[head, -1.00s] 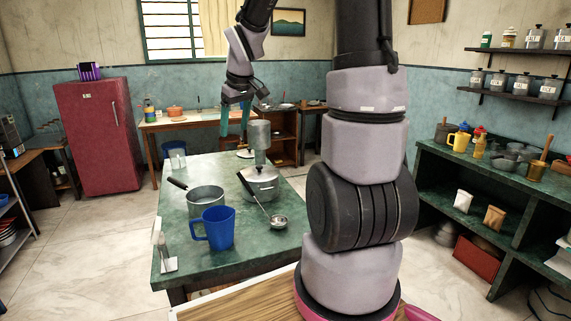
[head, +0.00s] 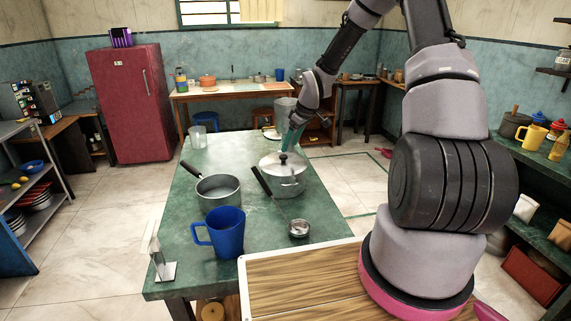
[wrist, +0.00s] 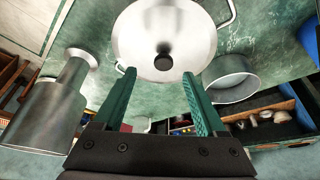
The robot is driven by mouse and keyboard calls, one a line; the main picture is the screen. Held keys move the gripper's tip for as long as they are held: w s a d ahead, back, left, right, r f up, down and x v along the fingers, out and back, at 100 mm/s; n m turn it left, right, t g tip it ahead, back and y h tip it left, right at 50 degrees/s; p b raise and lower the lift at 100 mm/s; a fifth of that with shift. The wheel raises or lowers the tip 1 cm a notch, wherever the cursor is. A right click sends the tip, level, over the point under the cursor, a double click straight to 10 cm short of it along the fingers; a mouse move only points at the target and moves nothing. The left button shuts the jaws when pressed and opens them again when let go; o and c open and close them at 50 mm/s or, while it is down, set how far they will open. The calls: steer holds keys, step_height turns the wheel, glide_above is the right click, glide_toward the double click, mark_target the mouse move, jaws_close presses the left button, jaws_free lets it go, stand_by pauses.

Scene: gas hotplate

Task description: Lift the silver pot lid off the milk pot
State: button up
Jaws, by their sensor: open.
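The milk pot (head: 287,184) stands on the green table, a silver pot with side handles. The silver pot lid (head: 272,163) sits on it with a dark knob (head: 283,157) in its middle. In the wrist view the lid (wrist: 140,40) shows from above with its black knob (wrist: 164,63). My gripper (head: 288,143) is just above the lid, close to the knob. In the wrist view its two green fingers (wrist: 157,75) are apart, with the knob in line with the gap between their tips. I see nothing between the fingers. Whether they reach the knob's height I cannot tell.
An open pan (head: 218,190) with a dark handle stands left of the pot. A blue mug (head: 227,233) and a ladle (head: 299,229) are nearer the front. A grey metal container (head: 285,109) stands behind the pot. A glass (head: 198,137) is at the table's far left.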

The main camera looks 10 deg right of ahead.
mark_target(283, 156)
steer(key=x, duration=0.5)
steer(key=shift+a+f, duration=0.25)
steer(key=shift+a, duration=0.15)
jaws_close()
step_height(283, 156, up, 13)
stand_by(0.5)
